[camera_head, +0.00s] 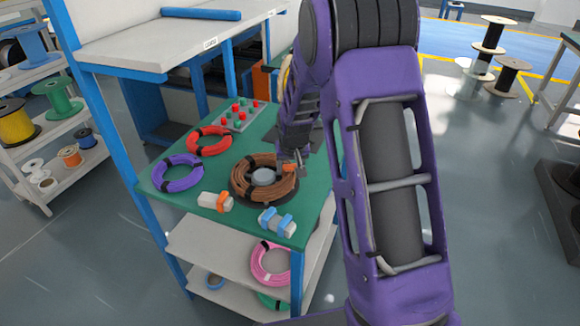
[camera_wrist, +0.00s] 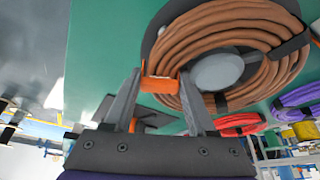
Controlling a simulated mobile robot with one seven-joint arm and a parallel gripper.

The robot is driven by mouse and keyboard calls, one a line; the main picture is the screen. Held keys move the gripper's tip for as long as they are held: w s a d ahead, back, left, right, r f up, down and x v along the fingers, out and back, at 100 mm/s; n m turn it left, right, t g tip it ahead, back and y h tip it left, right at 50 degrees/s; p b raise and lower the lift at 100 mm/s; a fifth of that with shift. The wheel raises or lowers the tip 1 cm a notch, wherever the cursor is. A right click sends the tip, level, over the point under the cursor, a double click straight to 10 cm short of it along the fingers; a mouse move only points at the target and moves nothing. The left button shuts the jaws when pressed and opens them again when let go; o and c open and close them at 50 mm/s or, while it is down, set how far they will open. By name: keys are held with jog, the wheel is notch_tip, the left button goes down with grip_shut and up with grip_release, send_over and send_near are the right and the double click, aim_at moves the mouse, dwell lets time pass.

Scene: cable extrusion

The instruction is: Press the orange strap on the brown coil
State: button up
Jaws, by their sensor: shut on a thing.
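The brown coil (camera_head: 249,188) lies flat on a dark round holder with a grey hub (camera_head: 263,176) on the green table. It also fills the top of the wrist view (camera_wrist: 190,42), where black bands cross it. The orange strap (camera_head: 289,168) is at the coil's right side. In the wrist view the orange strap (camera_wrist: 160,85) spans between my fingertips at the coil's outer edge. My gripper (camera_head: 298,160) points down there and is shut on the strap. One finger overlaps the coil in that view; I cannot tell whether the strap goes around the coil.
A purple coil (camera_head: 177,174) and a red coil (camera_head: 208,140) lie left of the brown one. White blocks with an orange strap (camera_head: 211,201) and blue straps (camera_head: 277,221) sit at the front. A button panel (camera_head: 240,115) is behind. A blue post (camera_head: 125,165) stands left.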

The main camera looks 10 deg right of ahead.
jog(key=shift+f, duration=0.1)
dwell(0.3)
jog(key=o, duration=1.1)
jog(key=shift+c, duration=0.2)
jog(key=shift+a, duration=0.15)
jog(key=shift+w+r, duration=0.1)
jog(key=shift+r, duration=0.15)
jog(key=shift+r+p, duration=0.65)
jog(key=shift+r, duration=0.15)
jog(key=shift+r+p, duration=1.8)
jog(key=shift+r, duration=1.2)
